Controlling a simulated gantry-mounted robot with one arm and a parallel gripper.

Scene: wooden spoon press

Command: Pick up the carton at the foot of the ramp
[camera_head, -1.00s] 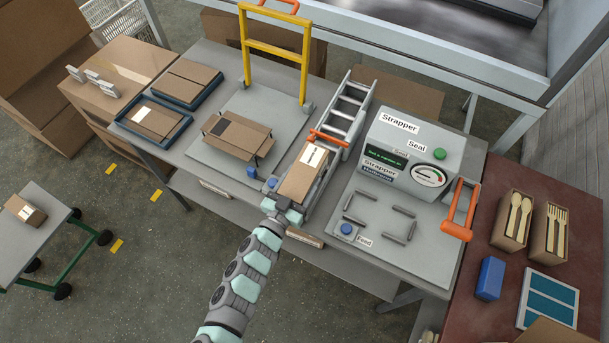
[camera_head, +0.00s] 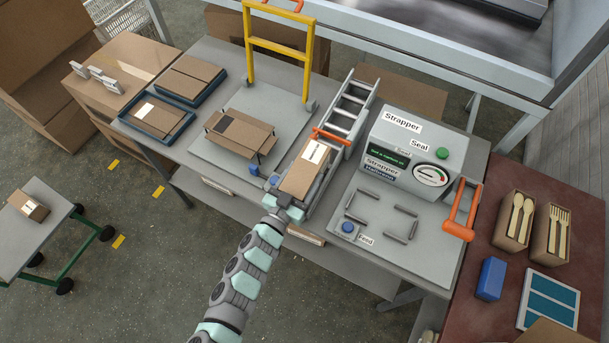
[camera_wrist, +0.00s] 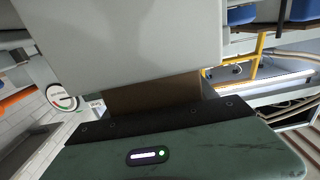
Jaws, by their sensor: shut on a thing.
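The carton (camera_head: 305,172) is a closed brown box with a white label on top. In the head view it sits at the foot of the grey roller ramp (camera_head: 350,110), just below an orange bar (camera_head: 331,136). My gripper (camera_head: 290,203) is at the carton's near end, shut on it. In the wrist view a strip of brown cardboard (camera_wrist: 150,93) shows between the gripper's parts; most of the carton is hidden there. I cannot tell whether the carton is clear of the ramp.
To the right is the strapper (camera_head: 416,148) with an orange handle (camera_head: 461,210) and several low grey guides. A trolley (camera_head: 30,245) with a small box stands at far left.

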